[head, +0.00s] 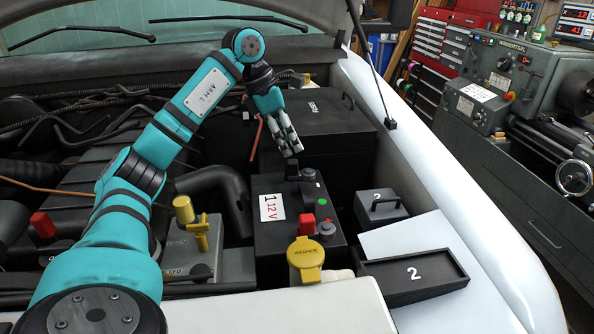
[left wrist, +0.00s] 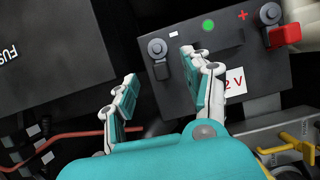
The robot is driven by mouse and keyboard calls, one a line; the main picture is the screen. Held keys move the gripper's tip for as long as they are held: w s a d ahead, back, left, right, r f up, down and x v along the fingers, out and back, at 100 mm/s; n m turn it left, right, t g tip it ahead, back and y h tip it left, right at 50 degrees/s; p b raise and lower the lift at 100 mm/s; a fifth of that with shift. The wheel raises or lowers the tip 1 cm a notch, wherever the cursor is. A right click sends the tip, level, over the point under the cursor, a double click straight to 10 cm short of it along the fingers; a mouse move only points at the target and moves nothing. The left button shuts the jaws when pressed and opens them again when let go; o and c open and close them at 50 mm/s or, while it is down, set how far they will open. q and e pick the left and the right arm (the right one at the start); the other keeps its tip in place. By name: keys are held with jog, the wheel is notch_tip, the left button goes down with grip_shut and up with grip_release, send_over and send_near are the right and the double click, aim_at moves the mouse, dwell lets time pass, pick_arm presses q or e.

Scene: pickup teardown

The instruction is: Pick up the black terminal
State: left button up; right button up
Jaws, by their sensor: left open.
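The black terminal (head: 293,171) is a small dark clamp at the far end of the battery (head: 275,240) marked "1 12V". In the left wrist view the black terminal (left wrist: 160,70) sits beside a grey post and a minus mark, opposite the red terminal (left wrist: 283,36). My left gripper (head: 291,150) is just above and beyond the battery's far end. In the left wrist view its two fingers (left wrist: 160,66) are apart with nothing held, and the black terminal shows beyond the gap between them. Whether they touch it is unclear. My right gripper is not visible.
A black tray marked "2" (head: 413,280) lies right of the battery on a pale sheet. A small black box with a handle (head: 382,210) and a large fuse box (head: 318,122) stand close by. A yellow washer cap (head: 306,256) is in front. A red cable (left wrist: 60,137) runs near the fingers.

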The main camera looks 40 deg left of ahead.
aim_at(296, 161)
pick_arm(q)
jog(key=shift+x, duration=0.85)
jog(key=shift+d+f+p, duration=0.1)
jog(key=shift+f+p, duration=0.25)
jog(key=shift+f, duration=0.1)
jog(key=x, duration=0.1)
jog(key=p+x, duration=0.1)
jog(key=x, duration=0.1)
jog(key=shift+a+f, duration=0.25)
jog(key=shift+w+d+f+p, duration=0.1)
jog(key=shift+w+f+p, duration=0.15)
jog(key=shift+f, duration=0.25)
jog(key=shift+s, duration=0.1)
jog(key=shift+c, duration=0.9)
grip_shut()
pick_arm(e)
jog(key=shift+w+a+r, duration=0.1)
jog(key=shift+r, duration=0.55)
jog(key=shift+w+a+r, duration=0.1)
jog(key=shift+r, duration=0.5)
